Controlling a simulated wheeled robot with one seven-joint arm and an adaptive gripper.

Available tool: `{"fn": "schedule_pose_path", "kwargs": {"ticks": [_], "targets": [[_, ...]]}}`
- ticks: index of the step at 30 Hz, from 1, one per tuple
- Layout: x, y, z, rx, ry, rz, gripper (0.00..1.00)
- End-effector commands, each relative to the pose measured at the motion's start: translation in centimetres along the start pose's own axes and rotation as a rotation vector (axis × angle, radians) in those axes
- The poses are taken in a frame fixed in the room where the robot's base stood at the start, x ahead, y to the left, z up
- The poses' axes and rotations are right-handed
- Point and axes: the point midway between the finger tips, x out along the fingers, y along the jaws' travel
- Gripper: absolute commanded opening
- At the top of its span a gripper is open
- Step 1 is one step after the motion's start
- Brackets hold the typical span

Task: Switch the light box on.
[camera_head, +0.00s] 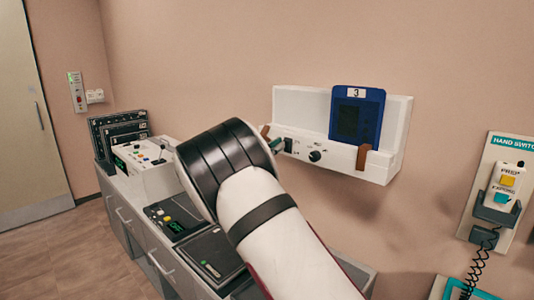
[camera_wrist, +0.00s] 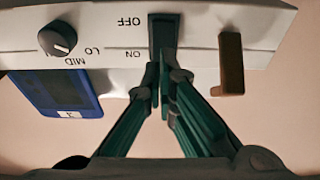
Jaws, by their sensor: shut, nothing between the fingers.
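The white light box (camera_head: 302,108) hangs on the wall right of centre in the head view. The wrist view shows its front face (camera_wrist: 200,40) upside down, with a dark rocker switch (camera_wrist: 163,32) beside the printed words OFF and ON. My gripper (camera_wrist: 162,76) is shut and empty, its fingertips together at the ON end of the rocker. They cover that end and seem to touch it, but I cannot tell whether it is pressed in. In the head view the gripper (camera_head: 278,146) is mostly hidden behind my arm. No glow shows on the box.
A round knob (camera_wrist: 57,40) marked LO and MID is beside the switch. A blue cassette numbered 3 (camera_head: 357,116) stands on the box, held by brown clips (camera_head: 362,157). A counter with consoles (camera_head: 150,178) runs below left. A hand switch (camera_head: 503,187) hangs at the right.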

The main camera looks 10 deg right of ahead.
Motion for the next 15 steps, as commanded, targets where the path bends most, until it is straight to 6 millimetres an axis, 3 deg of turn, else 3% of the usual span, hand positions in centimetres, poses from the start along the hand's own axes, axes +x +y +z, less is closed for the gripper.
{"fn": "schedule_pose_path", "kwargs": {"ticks": [6, 15], "targets": [[1.33, -0.01, 0.05, 0.0, 0.0, 0.0, 0.0], [1.41, -0.02, 0.05, 0.0, 0.0, 0.0, 0.0]]}}
